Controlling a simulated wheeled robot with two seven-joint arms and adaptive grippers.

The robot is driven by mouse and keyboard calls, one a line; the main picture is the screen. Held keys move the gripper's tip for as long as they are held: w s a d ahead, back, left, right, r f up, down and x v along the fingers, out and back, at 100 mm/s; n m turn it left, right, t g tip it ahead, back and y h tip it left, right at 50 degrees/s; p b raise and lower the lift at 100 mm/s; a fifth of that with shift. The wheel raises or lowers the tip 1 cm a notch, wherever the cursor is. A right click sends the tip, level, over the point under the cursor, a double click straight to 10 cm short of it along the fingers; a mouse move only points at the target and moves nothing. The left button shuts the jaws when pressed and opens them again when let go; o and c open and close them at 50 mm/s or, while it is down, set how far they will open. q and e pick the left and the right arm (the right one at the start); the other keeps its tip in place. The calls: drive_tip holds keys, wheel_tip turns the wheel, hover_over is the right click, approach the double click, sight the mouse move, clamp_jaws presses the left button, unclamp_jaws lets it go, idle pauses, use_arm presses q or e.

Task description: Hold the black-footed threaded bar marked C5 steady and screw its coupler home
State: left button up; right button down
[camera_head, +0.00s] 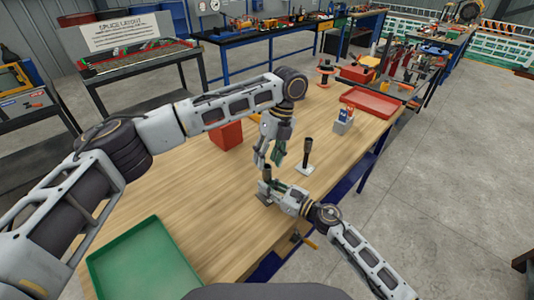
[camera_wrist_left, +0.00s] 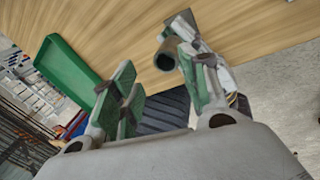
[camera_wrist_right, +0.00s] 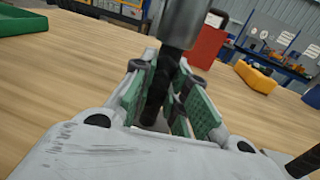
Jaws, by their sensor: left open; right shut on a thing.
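A dark upright threaded bar (camera_wrist_right: 156,98) stands between the green pads of my right gripper (camera_wrist_right: 160,105), which is shut on it. A grey cylindrical coupler (camera_wrist_right: 182,18) sits at its top in the right wrist view; its open end (camera_wrist_left: 166,58) shows in the left wrist view. In the head view the right gripper (camera_head: 273,190) is low at the bar, near its foot plate (camera_head: 263,199). My left gripper (camera_head: 268,156) is open and empty, above the coupler and apart from it. No C5 mark is legible, and the foot's colour is unclear.
A second upright bar (camera_head: 308,150) on a pale foot stands just right of the grippers. A red box (camera_head: 226,136), a small bottle holder (camera_head: 343,122) and a red tray (camera_head: 374,102) stand farther back. A green tray (camera_head: 145,262) lies at the near left. The wooden middle is mostly clear.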

use_arm(q)
drive_tip(key=n, duration=1.4)
drive_tip(key=shift+t+h, duration=0.3)
drive_tip(key=shift+h, duration=0.1)
drive_tip(key=n, duration=0.6)
drive_tip(key=shift+r+n, duration=0.1)
drive_tip(key=shift+n, duration=0.3)
drive_tip(key=n, duration=0.7)
drive_tip(key=shift+r+t+h, duration=0.1)
drive_tip(key=shift+t+h, duration=0.2)
drive_tip(key=shift+h, duration=0.1)
drive_tip(key=n, duration=0.5)
drive_tip(key=shift+r, duration=0.1)
drive_tip(key=n, duration=0.5)
drive_tip(key=shift+a+r, duration=0.1)
drive_tip(key=n, duration=0.5)
drive_tip(key=shift+r+t+h, duration=0.15)
drive_tip(key=shift+t+h, duration=0.25)
drive_tip(key=n, duration=0.5)
drive_tip(key=shift+w+a+r+n, duration=0.1)
drive_tip(key=shift+r+n, duration=0.05)
drive_tip(key=shift+n, duration=0.15)
